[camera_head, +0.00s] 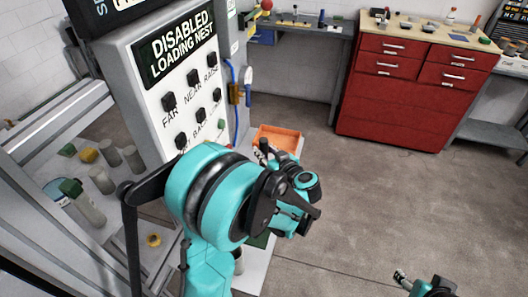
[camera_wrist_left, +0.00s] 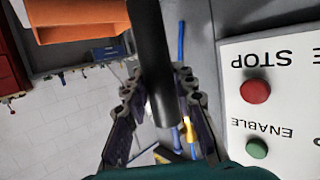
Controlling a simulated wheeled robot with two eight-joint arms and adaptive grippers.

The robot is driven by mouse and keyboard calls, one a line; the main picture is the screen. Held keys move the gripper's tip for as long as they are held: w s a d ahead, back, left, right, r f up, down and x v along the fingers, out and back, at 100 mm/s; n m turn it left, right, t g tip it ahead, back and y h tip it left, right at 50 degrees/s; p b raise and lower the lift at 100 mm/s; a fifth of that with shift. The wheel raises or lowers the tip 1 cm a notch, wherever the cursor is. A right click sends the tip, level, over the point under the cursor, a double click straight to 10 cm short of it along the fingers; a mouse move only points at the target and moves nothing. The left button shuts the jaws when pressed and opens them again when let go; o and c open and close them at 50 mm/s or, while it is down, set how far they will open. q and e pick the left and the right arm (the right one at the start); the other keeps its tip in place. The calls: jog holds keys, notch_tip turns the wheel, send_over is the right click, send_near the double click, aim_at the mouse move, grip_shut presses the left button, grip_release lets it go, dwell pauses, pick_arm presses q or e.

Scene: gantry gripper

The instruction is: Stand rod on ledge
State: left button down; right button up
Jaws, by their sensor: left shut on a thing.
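A dark, smooth rod (camera_wrist_left: 150,45) runs down through the middle of the left wrist view. My left gripper (camera_wrist_left: 158,86) is shut on it, with one finger on each side. The rod's upper end leaves the frame and its rounded lower end shows between the fingers. In the head view my left gripper (camera_head: 265,150) is partly hidden by my teal wrist, and I cannot make out the rod clearly. A pale ledge-like surface (camera_head: 252,272) shows below the wrist, mostly covered by my arm. My right gripper (camera_head: 402,277) is small at the bottom edge; its jaw state is unclear.
An orange bin (camera_head: 278,138) stands beyond my left gripper and also shows in the wrist view (camera_wrist_left: 75,32). The control panel (camera_head: 190,95) rises on the left, with STOP and ENABLE buttons close in the wrist view. Red drawers (camera_head: 400,105) stand behind. Floor at right is clear.

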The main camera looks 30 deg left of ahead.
pick_arm(q)
jog(key=shift+f, duration=0.2)
jog(key=c, duration=1.3)
grip_release()
jog(key=shift+r, duration=0.1)
jog(key=shift+o, duration=0.2)
jog(key=shift+r, duration=0.1)
